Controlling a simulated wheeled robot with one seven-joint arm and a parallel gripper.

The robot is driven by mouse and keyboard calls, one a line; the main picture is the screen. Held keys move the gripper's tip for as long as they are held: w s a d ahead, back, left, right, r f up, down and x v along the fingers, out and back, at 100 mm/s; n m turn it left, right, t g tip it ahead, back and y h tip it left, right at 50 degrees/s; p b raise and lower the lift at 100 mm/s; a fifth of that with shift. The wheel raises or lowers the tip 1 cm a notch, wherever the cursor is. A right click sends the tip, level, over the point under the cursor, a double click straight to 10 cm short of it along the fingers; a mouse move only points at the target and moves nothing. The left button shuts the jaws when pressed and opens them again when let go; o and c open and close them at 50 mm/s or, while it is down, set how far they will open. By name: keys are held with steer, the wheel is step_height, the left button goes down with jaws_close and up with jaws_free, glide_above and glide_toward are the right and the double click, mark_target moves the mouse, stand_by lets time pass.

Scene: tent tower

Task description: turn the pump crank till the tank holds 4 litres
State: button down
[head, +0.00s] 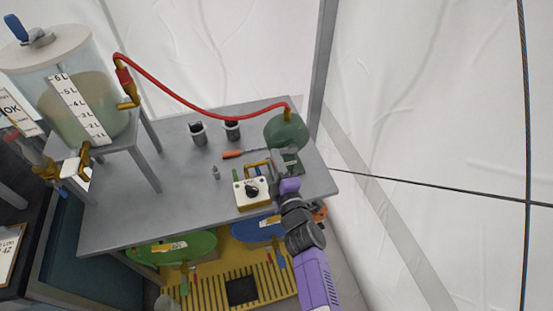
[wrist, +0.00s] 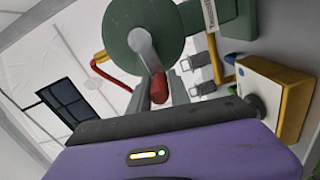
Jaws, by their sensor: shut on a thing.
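The green pump (head: 287,131) stands at the right end of the grey table; in the wrist view its round housing (wrist: 122,38) carries a grey crank arm (wrist: 146,50) with a red handle (wrist: 159,88). My gripper (head: 284,160) is shut on the crank handle, which shows between the fingers in the wrist view. The clear tank (head: 95,62) stands on a raised stand at the left, with a white litre scale (head: 80,108) and murky greenish liquid inside. A red hose (head: 190,104) runs from the tank's fitting to the pump.
A white and yellow box with a black knob (head: 252,190) sits close to my gripper. Two dark cups (head: 199,134), an orange-handled tool (head: 233,154) and a small grey item (head: 216,172) stand on the table (head: 150,215). Green and blue basins (head: 180,247) are below.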

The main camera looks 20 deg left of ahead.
steer(key=shift+w+d+r+m+p, duration=0.15)
steer(key=shift+d+m+p, duration=0.2)
steer(key=shift+m, duration=0.35)
steer(key=c, duration=1.3)
jaws_free()
steer(key=shift+o, duration=0.2)
steer(key=shift+a, duration=0.2)
steer(key=shift+s, duration=0.2)
steer(key=p+v, duration=0.1)
steer(key=v, duration=0.6)
steer(key=shift+s+d, duration=0.25)
